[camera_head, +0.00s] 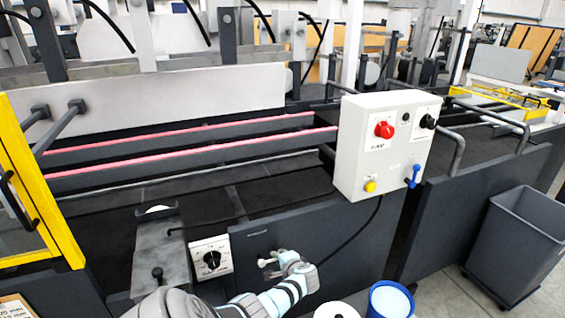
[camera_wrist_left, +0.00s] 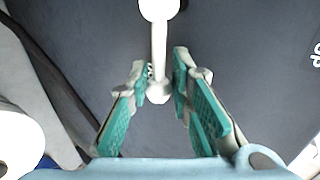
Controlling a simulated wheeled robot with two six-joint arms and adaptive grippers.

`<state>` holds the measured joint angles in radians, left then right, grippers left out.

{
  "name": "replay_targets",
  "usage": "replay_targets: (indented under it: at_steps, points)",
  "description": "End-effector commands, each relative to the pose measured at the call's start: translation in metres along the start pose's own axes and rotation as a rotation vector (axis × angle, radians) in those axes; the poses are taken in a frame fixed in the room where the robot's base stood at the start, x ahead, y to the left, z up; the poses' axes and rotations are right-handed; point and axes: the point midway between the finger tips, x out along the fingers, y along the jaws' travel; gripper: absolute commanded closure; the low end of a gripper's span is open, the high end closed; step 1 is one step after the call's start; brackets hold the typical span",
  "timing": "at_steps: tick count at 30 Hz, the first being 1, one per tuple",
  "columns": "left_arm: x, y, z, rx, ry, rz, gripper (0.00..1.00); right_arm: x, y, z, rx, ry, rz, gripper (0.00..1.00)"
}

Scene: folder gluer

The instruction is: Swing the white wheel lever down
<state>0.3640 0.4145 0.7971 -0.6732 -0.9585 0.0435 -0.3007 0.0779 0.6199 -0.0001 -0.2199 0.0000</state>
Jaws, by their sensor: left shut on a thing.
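The white wheel lever (camera_head: 266,262) is on the dark front panel (camera_head: 330,249) of the machine, right of a dial box. In the left wrist view the lever (camera_wrist_left: 159,45) is a white bar with a round hub at the top edge and a small knob at its lower end. My left gripper (camera_head: 284,261) is at the lever in the head view and partly covers it. In the left wrist view the green-padded fingers of my left gripper (camera_wrist_left: 160,88) are on either side of the knob end, shut on it. My right gripper is not in view.
A white dial box (camera_head: 210,258) is left of the lever. A white control box (camera_head: 385,148) with red, black, yellow and blue controls stands above right, its cable hanging down. A blue-rimmed tub (camera_head: 390,300) and a grey bin (camera_head: 512,240) stand at the lower right.

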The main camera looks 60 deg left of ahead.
Motion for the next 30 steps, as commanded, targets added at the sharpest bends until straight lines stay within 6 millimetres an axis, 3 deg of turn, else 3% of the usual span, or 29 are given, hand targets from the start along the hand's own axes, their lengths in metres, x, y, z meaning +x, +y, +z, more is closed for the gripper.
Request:
replay_targets:
  at_steps: [3, 4, 5, 17, 22, 30]
  points:
    - [-0.001, 0.001, -0.001, 0.000, 0.003, 0.001, 1.00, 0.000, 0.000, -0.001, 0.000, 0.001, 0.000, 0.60]
    - [-0.001, 0.001, -0.001, 0.000, 0.003, 0.001, 0.77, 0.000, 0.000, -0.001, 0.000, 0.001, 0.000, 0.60]
    - [-0.001, 0.001, -0.001, 0.000, 0.003, 0.001, 0.72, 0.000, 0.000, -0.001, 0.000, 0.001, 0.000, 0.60]
    - [-0.006, 0.000, -0.001, 0.000, 0.002, -0.002, 0.72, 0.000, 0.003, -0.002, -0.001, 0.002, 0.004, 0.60]
    - [-0.033, 0.001, -0.001, 0.001, 0.006, 0.001, 0.72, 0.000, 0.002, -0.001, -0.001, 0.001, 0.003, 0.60]
    - [-0.103, 0.002, -0.003, 0.001, 0.005, 0.003, 0.72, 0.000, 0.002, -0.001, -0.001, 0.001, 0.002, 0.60]
